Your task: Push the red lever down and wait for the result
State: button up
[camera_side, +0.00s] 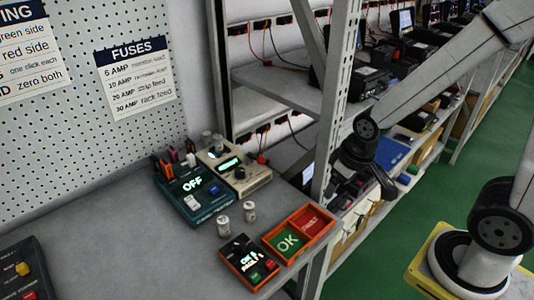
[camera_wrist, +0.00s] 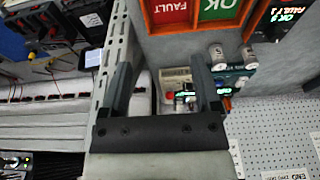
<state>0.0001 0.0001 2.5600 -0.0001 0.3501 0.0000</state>
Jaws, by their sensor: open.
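A cream device (camera_side: 246,182) with a small green display stands at the back of the grey bench. A small red part (camera_side: 262,159) shows at its right side; it may be the red lever, but its shape is too small to tell. The cream device also shows in the wrist view (camera_wrist: 176,75), beyond and between my fingers. My gripper (camera_wrist: 160,66) is open, with nothing between its fingertips. In the side view my gripper hangs right of the rack post, well apart from the cream device.
A teal device (camera_side: 190,200) reads OFF, left of the cream one. Several small cylinders stand nearby. An orange tray (camera_side: 269,241) has green OK and red FAULT compartments beside a dark button box (camera_side: 236,265). The metal rack post (camera_side: 338,90) stands between my gripper and the bench.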

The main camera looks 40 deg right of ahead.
jog(key=shift+w, duration=0.15)
jog(key=c, duration=0.9)
jog(key=shift+w+r, duration=0.1)
jog(key=shift+w, duration=0.1)
grip_shut()
jog(key=m+g+y, duration=0.1)
jog(key=m+g, duration=0.1)
jog(key=m, duration=1.9)
send_near(254, 158)
jog(key=shift+s+d+r, duration=0.25)
jog(key=shift+s+r, duration=0.1)
jog(key=shift+s, duration=0.3)
jog(key=shift+s+d+r, duration=0.25)
jog(key=shift+s+r, duration=0.1)
jog(key=shift+s, duration=0.3)
jog(key=shift+f, duration=0.15)
jog(key=shift+w+a+f, duration=0.1)
jog(key=shift+a+f, duration=0.05)
jog(key=shift+f, duration=1.5)
jog(key=shift+a+f, duration=0.2)
jog(key=shift+f, duration=1.45)
